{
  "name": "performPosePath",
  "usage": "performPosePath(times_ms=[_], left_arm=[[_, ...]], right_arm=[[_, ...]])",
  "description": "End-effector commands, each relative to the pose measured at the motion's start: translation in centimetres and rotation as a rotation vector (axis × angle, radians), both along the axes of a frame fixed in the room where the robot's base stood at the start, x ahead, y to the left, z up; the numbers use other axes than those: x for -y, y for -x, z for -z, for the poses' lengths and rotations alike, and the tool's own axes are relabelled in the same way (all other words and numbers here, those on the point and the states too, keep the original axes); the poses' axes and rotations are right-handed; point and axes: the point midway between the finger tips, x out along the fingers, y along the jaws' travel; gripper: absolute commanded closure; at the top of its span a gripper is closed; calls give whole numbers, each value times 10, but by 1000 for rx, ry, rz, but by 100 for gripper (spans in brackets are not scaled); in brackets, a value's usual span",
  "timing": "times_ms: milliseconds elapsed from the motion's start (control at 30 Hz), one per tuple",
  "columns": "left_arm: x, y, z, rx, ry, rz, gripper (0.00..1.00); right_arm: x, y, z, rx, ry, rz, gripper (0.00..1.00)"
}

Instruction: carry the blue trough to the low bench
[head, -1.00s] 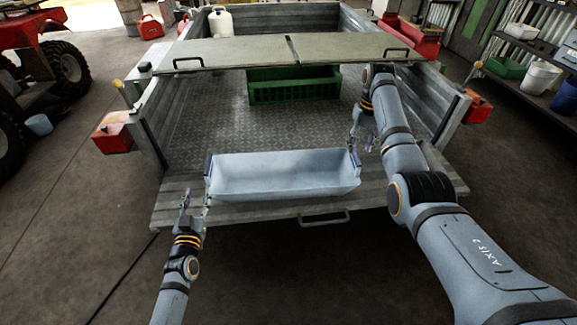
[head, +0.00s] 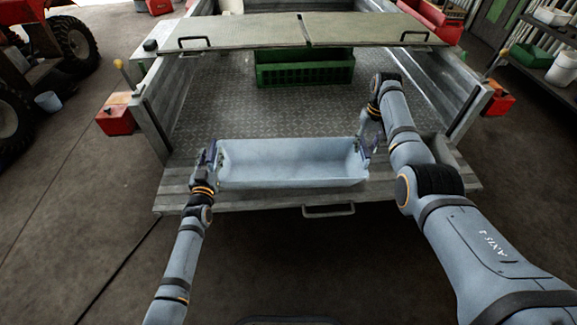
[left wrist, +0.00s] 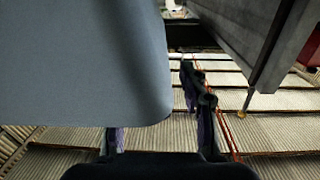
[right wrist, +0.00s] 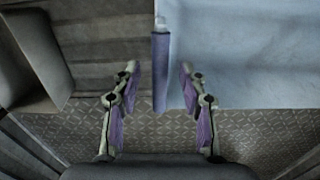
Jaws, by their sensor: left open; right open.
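The blue trough (head: 290,182) sits upright on the plank tailgate (head: 240,200) of a trailer, long side facing me. My left gripper (head: 212,158) is open at the trough's left end. In the left wrist view the trough (left wrist: 80,60) fills the upper left and hides part of one finger of the left gripper (left wrist: 160,125); I cannot tell whether they touch. My right gripper (head: 371,138) is open at the right end. In the right wrist view a purple grip (right wrist: 160,72) on the trough's end stands between the right gripper's fingers (right wrist: 157,80), with gaps on both sides.
A green crate (head: 305,75) stands on the trailer's metal floor behind the trough. A grey board (head: 240,32) with handles spans the trailer sides above it. Red boxes (head: 116,118) flank the trailer. Floor in front (head: 290,265) is clear. I cannot make out the low bench.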

Motion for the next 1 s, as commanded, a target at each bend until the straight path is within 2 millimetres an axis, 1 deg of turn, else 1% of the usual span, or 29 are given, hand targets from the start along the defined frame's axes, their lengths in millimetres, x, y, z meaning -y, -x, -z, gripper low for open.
performPosePath(times_ms=[33, 100, 200, 333, 567, 667, 900, 1000], left_arm=[[0, -8, -1, 1, 1, 0, 57], [-1, -17, -1, 1, 1, 0, 57], [-1, -26, -1, 2, 1, 0, 57], [-1, -30, 0, 1, 0, 0, 57], [-1, -30, 0, 1, 1, 0, 57], [-1, -30, 0, 0, 0, 0, 68], [-1, -30, 0, 0, 0, 0, 100], [-1, -30, 0, 0, 0, 0, 100]], right_arm=[[0, 1, 8, -2, 0, 0, 57], [0, 0, 16, -1, 0, 0, 57], [0, 0, 25, 0, 0, 0, 57], [0, 0, 29, 2, 0, 0, 57], [0, 0, 30, 2, 0, 0, 57], [0, 0, 30, 2, 0, 0, 68], [0, 0, 30, 1, 0, 0, 100], [0, 0, 30, 1, 0, 0, 100]])
